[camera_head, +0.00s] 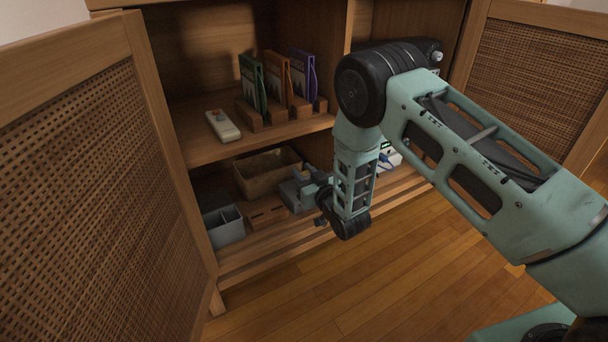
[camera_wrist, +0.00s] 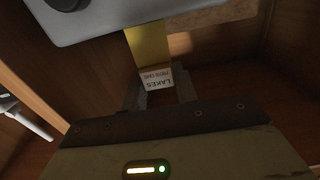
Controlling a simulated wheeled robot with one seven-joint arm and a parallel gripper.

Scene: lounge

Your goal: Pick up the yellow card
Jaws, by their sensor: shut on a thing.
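The yellow card (camera_wrist: 147,46) shows in the wrist view as a flat yellow strip with a white end label reading "LAKES". Its labelled end lies between the two fingers of my gripper (camera_wrist: 160,84), which are shut on it. The card's far end runs up to the edge of a pale grey body (camera_wrist: 110,18) with a dark round part; I cannot tell whether it is in or behind that body. In the head view my gripper (camera_head: 298,191) is low in the cabinet, at the lower shelf. I cannot make out the card there.
On the lower shelf are a tan bin (camera_head: 267,174), a grey divided box (camera_head: 223,226), a wooden block (camera_head: 267,213) and a white device (camera_head: 389,158), partly behind my arm. The upper shelf holds a white handset (camera_head: 222,126) and upright green, orange and purple cases (camera_head: 277,82). Open woven doors (camera_head: 85,190) flank the cabinet.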

